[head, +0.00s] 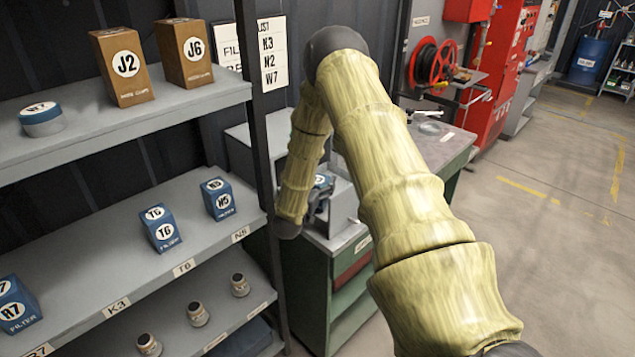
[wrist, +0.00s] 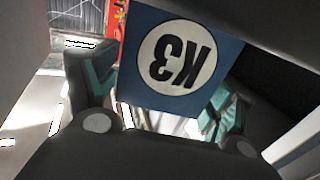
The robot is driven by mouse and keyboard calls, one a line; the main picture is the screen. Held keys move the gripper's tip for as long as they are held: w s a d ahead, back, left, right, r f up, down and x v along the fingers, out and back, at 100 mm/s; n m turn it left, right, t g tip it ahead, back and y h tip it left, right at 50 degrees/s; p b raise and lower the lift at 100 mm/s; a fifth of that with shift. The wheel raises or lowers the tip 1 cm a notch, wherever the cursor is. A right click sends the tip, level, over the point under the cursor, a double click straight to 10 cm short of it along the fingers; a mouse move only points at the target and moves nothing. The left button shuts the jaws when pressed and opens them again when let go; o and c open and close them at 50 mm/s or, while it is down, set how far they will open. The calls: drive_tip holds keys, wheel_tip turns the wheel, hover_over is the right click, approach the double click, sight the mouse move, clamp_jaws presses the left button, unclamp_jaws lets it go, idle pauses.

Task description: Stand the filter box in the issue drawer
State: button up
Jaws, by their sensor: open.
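The blue filter box (wrist: 219,73) has a white disc marked K3, which reads upside down in the wrist view. In the head view its blue and white top (head: 323,181) shows small beside my gripper (head: 317,203). My gripper is open, and in the wrist view its teal-padded fingers (wrist: 158,100) stand on either side of the box. I cannot tell whether the pads touch it. The grey issue drawer (head: 344,208) appears on the green bench, around my gripper. The box's base is hidden, so I cannot tell what it rests on.
A grey shelf (head: 90,262) at left holds blue filter boxes marked T6 (head: 160,228) and N5 (head: 218,199); the place at label K3 (head: 116,307) is bare. A dark post (head: 256,130) stands close to my arm. A red hose reel (head: 434,62) is behind. Open floor lies right.

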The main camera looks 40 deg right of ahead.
drive_tip(key=shift+r, duration=0.1)
drive_tip(key=b+v, duration=0.4)
drive_tip(key=v, duration=0.8)
drive_tip(key=shift+b, duration=0.3)
